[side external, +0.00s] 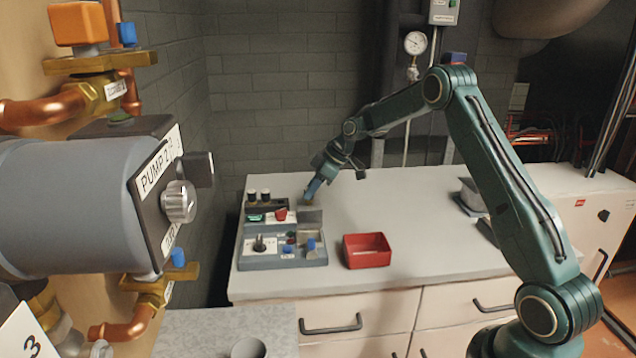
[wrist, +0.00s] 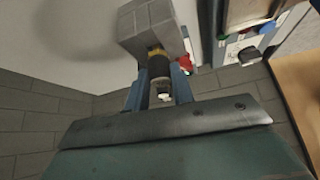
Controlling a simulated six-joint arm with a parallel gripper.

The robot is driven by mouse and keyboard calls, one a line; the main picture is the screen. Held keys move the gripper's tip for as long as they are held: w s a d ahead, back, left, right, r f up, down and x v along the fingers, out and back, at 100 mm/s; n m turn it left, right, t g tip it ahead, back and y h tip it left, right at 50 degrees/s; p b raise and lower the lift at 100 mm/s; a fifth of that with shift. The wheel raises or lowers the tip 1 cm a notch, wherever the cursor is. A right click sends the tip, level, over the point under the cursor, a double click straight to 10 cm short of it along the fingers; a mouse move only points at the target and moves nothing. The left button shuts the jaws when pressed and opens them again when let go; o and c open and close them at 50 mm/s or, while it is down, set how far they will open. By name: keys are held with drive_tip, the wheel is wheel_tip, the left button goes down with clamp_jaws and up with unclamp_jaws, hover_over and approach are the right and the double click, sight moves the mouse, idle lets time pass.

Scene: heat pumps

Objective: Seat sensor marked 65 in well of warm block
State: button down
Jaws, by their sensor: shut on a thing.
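My gripper (side external: 312,190) is above the back of the grey control panel, pointing down and to the left. In the wrist view its blue fingers (wrist: 158,80) are shut on a dark cylindrical sensor (wrist: 159,66) with a yellow band and a pale near end. No number on it is readable. The sensor's far end meets or overlaps a grey block (wrist: 150,25) in that view; I cannot tell whether it is in a well. In the side view a grey block (side external: 310,216) stands just below the fingers. Another block (side external: 309,238) is in front of it.
The panel (side external: 258,262) carries knobs, coloured buttons and a red part (side external: 280,214). A red open tray (side external: 367,251) sits to its right and looks empty. The white bench top is clear behind the tray. Pump 2 (side external: 75,200) and copper pipes fill the left foreground.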

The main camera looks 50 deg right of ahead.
drive_tip(key=shift+f, duration=0.35)
idle(0.3)
drive_tip(key=c, duration=1.1)
unclamp_jaws()
drive_tip(key=shift+r, duration=0.15)
drive_tip(key=v, duration=1.3)
drive_tip(key=shift+s+d+r, duration=0.15)
drive_tip(key=shift+s, duration=0.05)
